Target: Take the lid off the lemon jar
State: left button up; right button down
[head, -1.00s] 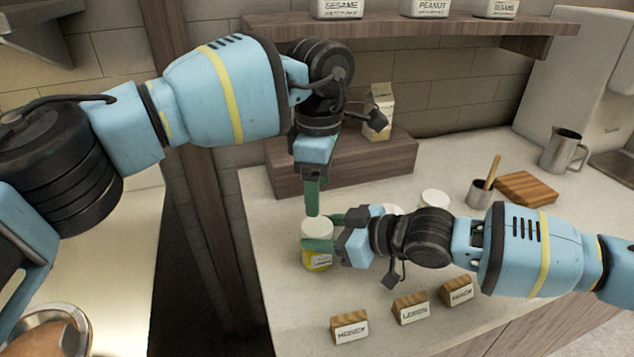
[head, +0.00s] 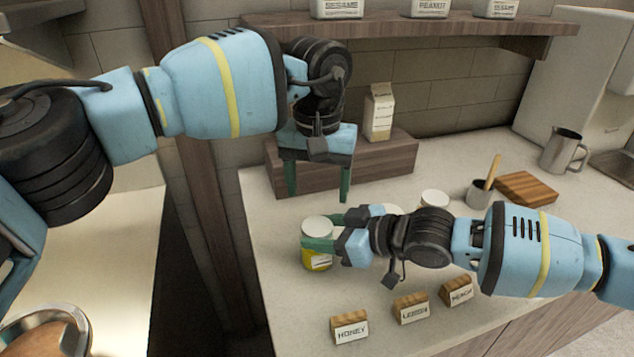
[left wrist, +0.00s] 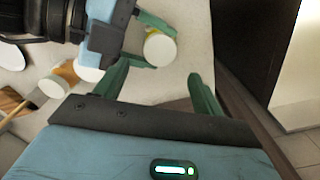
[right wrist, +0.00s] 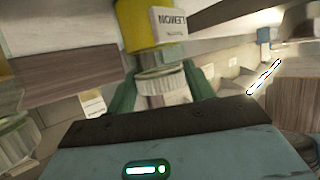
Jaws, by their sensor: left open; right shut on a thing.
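The lemon jar (head: 318,262) is yellow with a white lid (head: 317,229) on top and stands upright on the counter. Its LEMON label shows upside down in the right wrist view (right wrist: 172,20). My right gripper (head: 319,232) is shut around the top of the jar from the right, one finger crossing its front just below the lid top. Whether the fingers press on the lid's side or the jar's neck is hard to tell. My left gripper (head: 318,196) is open, pointing down, empty, above and behind the jar. The lid also shows in the left wrist view (left wrist: 160,50).
Other white-lidded jars (head: 434,198) stand behind my right arm, partly hidden. HONEY (head: 350,328), LEMON (head: 412,309) and PEACH (head: 458,291) signs stand in front. A wooden riser (head: 390,165) with a carton (head: 379,112) is behind. A cup (head: 479,194) stands right.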

aim_at(316, 225)
pick_arm(q)
jog(key=shift+m, duration=1.4)
jog(key=shift+f, duration=4.05)
jog(key=shift+c, duration=0.3)
jog(key=c, duration=1)
jog(key=shift+o, duration=0.2)
jog(key=shift+w+a+n, duration=0.1)
jog(key=shift+n, duration=1.7)
jog(key=o, duration=1.1)
